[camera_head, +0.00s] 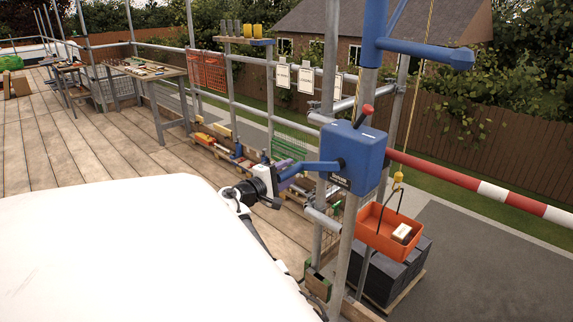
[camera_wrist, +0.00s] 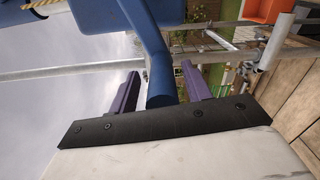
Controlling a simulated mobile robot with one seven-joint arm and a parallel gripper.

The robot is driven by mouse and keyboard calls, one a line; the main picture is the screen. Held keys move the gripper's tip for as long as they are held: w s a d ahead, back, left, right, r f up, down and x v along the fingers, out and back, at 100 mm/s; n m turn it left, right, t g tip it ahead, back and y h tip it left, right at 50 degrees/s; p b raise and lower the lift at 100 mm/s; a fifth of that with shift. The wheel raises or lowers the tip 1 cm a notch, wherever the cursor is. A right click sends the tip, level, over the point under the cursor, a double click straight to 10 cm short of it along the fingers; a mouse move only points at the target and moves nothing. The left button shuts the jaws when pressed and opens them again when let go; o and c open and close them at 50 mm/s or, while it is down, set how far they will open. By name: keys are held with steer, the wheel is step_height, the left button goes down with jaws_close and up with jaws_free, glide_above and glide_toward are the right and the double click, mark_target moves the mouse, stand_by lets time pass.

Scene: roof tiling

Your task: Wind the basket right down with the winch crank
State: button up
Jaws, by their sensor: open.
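The blue winch box (camera_head: 353,157) is fixed to a scaffold post. Its blue crank (camera_head: 318,165) reaches out to the left, towards my gripper (camera_head: 285,177). In the wrist view, the purple fingers of my gripper (camera_wrist: 160,70) are open, one on each side of the blue crank handle (camera_wrist: 161,92), with gaps beside it. The orange basket (camera_head: 383,229) hangs from a rope and a yellow hook (camera_head: 397,178), outside the scaffold and right of the winch. A small pale packet (camera_head: 402,232) lies in it. An orange part of the basket (camera_wrist: 265,10) shows in the wrist view.
A red-and-white barrier rail (camera_head: 480,188) crosses at right. Dark stacked tiles (camera_head: 385,275) on a pallet stand below the basket. Workbenches (camera_head: 150,70) and the plank deck (camera_head: 90,140) lie to the left. Scaffold posts stand close to the winch.

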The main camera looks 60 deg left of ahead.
steer(key=shift+s, duration=0.1)
steer(key=b+v, duration=0.3)
steer(key=v, duration=1)
steer(key=shift+s+d, duration=0.15)
steer(key=shift+s, duration=0.15)
